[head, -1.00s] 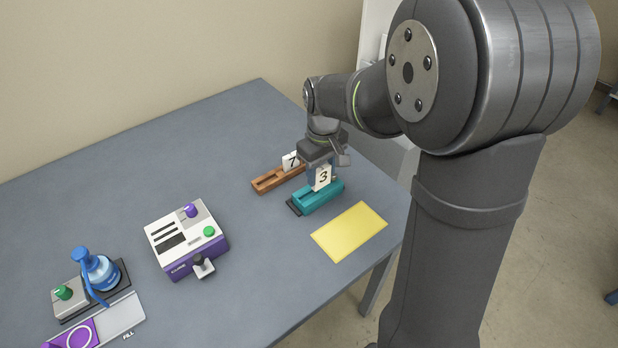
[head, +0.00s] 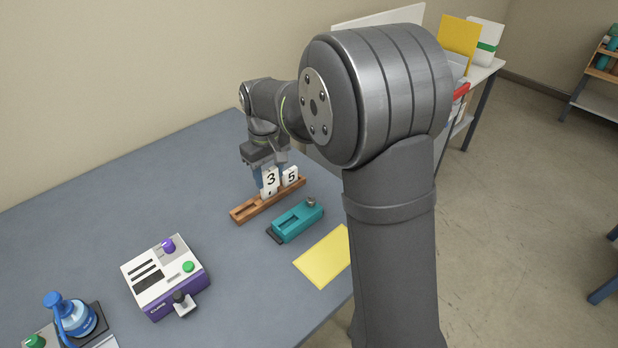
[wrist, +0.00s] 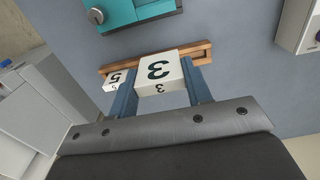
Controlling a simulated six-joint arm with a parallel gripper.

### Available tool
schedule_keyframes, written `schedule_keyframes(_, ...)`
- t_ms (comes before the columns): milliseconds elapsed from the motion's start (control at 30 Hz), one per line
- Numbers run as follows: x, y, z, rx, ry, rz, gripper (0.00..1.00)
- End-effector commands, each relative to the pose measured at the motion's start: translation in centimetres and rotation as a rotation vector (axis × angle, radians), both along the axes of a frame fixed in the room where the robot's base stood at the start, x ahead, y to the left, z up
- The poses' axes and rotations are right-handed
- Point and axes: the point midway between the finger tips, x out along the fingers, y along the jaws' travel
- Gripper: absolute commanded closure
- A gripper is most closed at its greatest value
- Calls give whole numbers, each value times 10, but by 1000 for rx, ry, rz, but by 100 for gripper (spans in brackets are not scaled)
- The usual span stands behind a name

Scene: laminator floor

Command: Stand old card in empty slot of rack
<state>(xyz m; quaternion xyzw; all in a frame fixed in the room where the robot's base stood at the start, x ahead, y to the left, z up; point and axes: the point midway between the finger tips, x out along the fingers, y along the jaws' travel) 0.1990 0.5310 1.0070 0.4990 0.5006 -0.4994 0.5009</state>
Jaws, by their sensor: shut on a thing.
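My gripper (head: 268,178) is shut on a white card marked 3 (head: 270,181), which also shows between the blue fingers in the wrist view (wrist: 158,70). The card is upright over the middle of the wooden rack (head: 240,214). Whether its lower edge is in a slot or just above it, I cannot tell. A white card marked 5 (head: 291,176) stands in the rack to the right of card 3, and it shows left of it in the wrist view (wrist: 116,79). The left end of the rack holds no card.
A teal holder (head: 298,222) with a grey knob is in front of the rack, without a card. Table between is clear.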

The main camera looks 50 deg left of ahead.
Motion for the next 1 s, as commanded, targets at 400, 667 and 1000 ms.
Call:
schedule_keyframes(400,-49,60,-22,-1,0,-4,77)
schedule_keyframes(667,-49,59,-42,-2,0,-4,77)
schedule_keyframes(1000,-49,59,-70,-1,0,-4,77)
